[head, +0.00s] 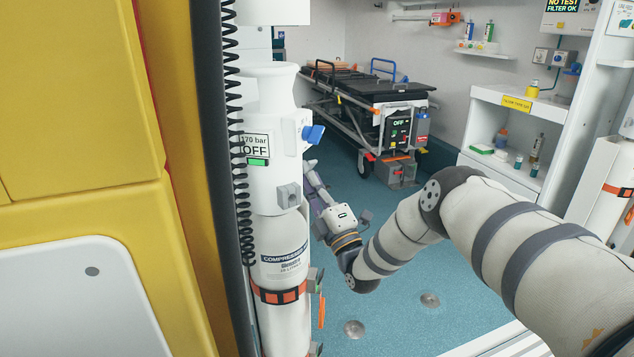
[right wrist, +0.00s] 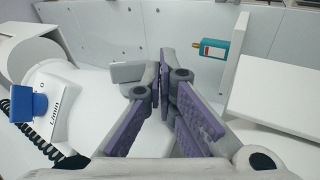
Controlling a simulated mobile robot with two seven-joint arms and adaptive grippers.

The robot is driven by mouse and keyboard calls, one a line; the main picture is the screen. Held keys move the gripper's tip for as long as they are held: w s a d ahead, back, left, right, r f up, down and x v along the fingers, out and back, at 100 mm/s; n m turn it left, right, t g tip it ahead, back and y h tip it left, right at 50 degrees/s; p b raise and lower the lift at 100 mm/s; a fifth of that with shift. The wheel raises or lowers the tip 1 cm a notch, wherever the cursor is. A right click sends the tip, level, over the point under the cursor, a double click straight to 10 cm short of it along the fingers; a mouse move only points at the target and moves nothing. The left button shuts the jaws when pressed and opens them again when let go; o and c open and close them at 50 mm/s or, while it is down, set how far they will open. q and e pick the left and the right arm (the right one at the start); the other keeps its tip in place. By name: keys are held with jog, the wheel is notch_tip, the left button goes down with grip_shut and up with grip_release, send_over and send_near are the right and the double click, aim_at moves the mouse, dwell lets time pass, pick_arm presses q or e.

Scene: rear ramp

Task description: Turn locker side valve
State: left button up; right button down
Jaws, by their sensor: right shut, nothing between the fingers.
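A white compressed-gas cylinder (head: 280,245) stands upright with a white valve body (head: 275,105) on top. Its label (head: 255,146) reads "170 bar OFF" beside a green patch. A blue valve knob (head: 313,134) sticks out on the body's right side. The blue knob also shows at the left of the right wrist view (right wrist: 28,104), with "L/min" printed by it. My right gripper (head: 311,170) is just below and apart from the knob in the head view. In the right wrist view its purple-padded fingers (right wrist: 163,75) are shut and empty, off to the knob's right. My left gripper is out of view.
A yellow locker wall (head: 85,100) with a dark edge and a black coiled hose (head: 240,130) borders the cylinder on the left. A stretcher (head: 370,95) stands at the back. White shelves (head: 520,125) hold bottles at right. Blue floor (head: 400,290) is largely clear.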

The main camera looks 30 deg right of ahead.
jog(key=shift+w+f, duration=0.15)
jog(key=shift+w, duration=0.25)
dwell(1.6)
